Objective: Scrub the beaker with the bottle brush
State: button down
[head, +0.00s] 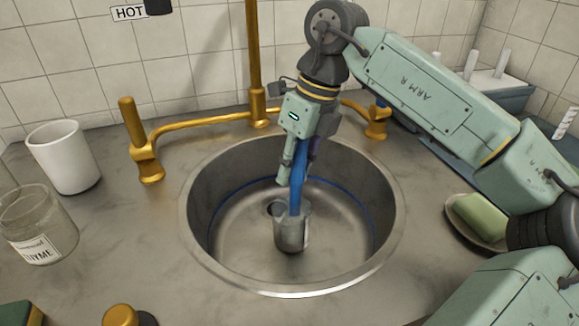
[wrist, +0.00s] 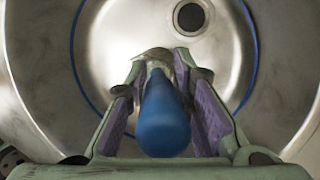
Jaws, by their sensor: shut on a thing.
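The beaker (head: 289,234) is a small greyish vessel standing upright in the round steel sink (head: 235,240), near its middle. My gripper (head: 297,172) is above the beaker, pointing down, shut on the blue handle of the bottle brush (head: 296,197). The handle runs down to the beaker's mouth, and the brush's lower end seems to be inside it; the bristles cannot be made out. In the wrist view the blue handle (wrist: 163,122) is between my purple-padded fingers (wrist: 163,100), and the beaker is mostly hidden behind the handle and fingers.
The drain (wrist: 190,16) lies close to the beaker. The sink rim and brass taps (head: 148,150) surround the work area. A white cup (head: 64,158) and a thyme jar (head: 38,225) stand at left. Green soap (head: 481,216) lies in a dish at right.

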jog(key=shift+s+a, duration=0.2)
jog(key=shift+s, duration=0.25)
jog(key=shift+w+d, duration=0.2)
jog(key=shift+w, duration=0.25)
jog(key=shift+s+a, duration=0.25)
jog(key=shift+s, duration=0.25)
notch_tip(320, 180, up, 12)
jog(key=p, duration=0.9)
jog(key=shift+w, duration=0.35)
dwell(0.7)
